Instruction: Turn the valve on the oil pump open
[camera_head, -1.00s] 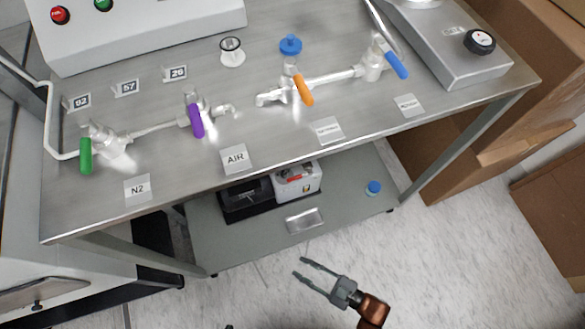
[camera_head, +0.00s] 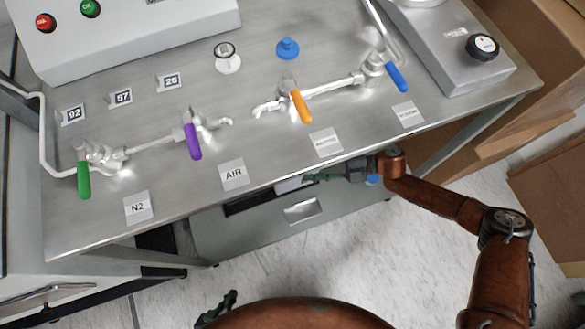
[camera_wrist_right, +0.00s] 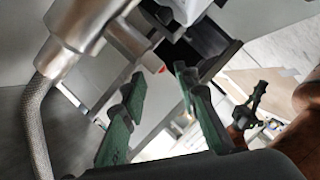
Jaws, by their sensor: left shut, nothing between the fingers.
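The oil pump is under the table. My right gripper (camera_head: 312,179) reaches under the table's front edge beside the pump. In the wrist view its green fingers (camera_wrist_right: 158,78) are apart and empty, pointing toward the red part. My left gripper (camera_head: 228,300) is shut and empty, low in front of the table; it also shows in the wrist view (camera_wrist_right: 250,105).
The metal table (camera_head: 95,235) overhangs the lower shelf (camera_head: 245,238). On top are green, purple, orange and blue valve handles. A braided hose (camera_wrist_right: 40,125) and metal pipe (camera_wrist_right: 85,25) are close to my right fingers. Cardboard boxes (camera_head: 555,195) stand at right.

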